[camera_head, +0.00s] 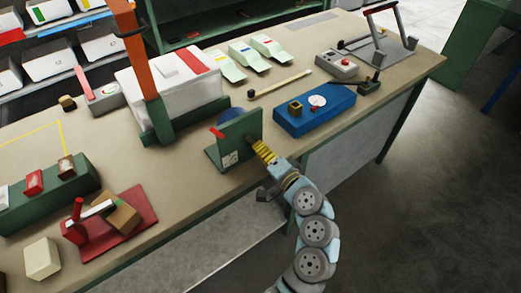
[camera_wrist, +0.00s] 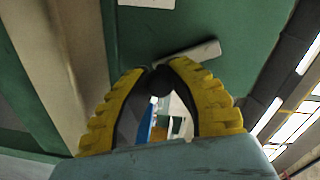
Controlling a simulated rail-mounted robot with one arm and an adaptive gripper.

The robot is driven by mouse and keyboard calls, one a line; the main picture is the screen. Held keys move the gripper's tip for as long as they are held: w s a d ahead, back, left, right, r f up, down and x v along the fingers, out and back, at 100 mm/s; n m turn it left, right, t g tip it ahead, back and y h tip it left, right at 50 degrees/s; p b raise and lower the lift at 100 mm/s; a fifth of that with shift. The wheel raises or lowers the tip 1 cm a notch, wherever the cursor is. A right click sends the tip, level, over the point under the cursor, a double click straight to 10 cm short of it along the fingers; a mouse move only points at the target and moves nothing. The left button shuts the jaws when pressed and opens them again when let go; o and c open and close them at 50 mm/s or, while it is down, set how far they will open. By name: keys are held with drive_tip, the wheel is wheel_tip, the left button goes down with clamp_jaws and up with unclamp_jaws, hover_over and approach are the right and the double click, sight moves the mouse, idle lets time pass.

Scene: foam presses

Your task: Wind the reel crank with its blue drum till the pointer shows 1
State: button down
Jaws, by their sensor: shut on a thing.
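The reel stands on the bench as a green upright plate (camera_head: 234,140) on a green foot. Its blue drum (camera_head: 228,117) shows partly behind the plate's top. A small red bar (camera_head: 216,132) is near the plate's upper left. A white label (camera_head: 230,159) is low on the plate; its marks are too small to read. My gripper (camera_head: 263,149) is at the plate's right front side. In the wrist view, its yellow fingers (camera_wrist: 160,75) are shut on the dark round crank knob (camera_wrist: 159,82). The grey crank arm (camera_wrist: 190,53) runs up to the right from the knob.
A white box with an orange post (camera_head: 140,60) stands behind the reel. A blue block with a white dial (camera_head: 316,107) lies to the right. A red base with a lever (camera_head: 110,225) is at the front left. A wooden stick (camera_head: 279,84) lies behind; bare bench lies between.

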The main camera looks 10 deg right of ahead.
drive_tip(key=c, duration=0.9)
unclamp_jaws()
drive_tip(key=v, duration=1.2)
